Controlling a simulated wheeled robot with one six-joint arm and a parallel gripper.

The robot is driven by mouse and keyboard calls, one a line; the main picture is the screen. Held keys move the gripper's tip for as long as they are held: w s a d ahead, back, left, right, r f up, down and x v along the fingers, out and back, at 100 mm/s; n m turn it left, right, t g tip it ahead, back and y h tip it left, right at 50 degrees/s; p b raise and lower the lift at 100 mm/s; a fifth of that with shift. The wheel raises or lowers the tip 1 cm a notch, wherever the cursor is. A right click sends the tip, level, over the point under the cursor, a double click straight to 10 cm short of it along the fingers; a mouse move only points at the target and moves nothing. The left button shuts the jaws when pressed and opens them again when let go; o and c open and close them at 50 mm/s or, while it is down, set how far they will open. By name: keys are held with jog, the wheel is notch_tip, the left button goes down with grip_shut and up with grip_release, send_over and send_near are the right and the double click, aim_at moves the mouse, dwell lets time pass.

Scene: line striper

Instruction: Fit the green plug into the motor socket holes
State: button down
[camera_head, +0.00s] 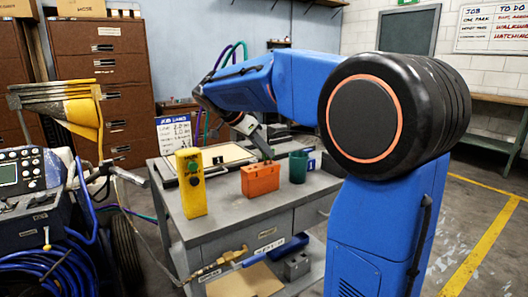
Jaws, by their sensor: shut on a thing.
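My gripper (262,146) is above the grey workbench, pointing down behind the orange block. It is small in this view and partly dark, but a small dark green piece (268,155) shows at its tips, and it is shut on this piece, which looks like the green plug. The piece is just above or behind the top of the orange block (260,180); I cannot tell if they touch. A yellow upright box (191,184) with a green button and a dark round fitting stands to the left. I cannot make out which holes are the motor socket.
A dark green cup (298,167) stands right of the orange block. A flat framed panel (218,159) lies behind the yellow box on the grey workbench (235,213). The striper machine (35,200) with blue hoses is at the left. My blue arm covers the right side.

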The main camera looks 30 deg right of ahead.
jog(key=shift+r, duration=1.45)
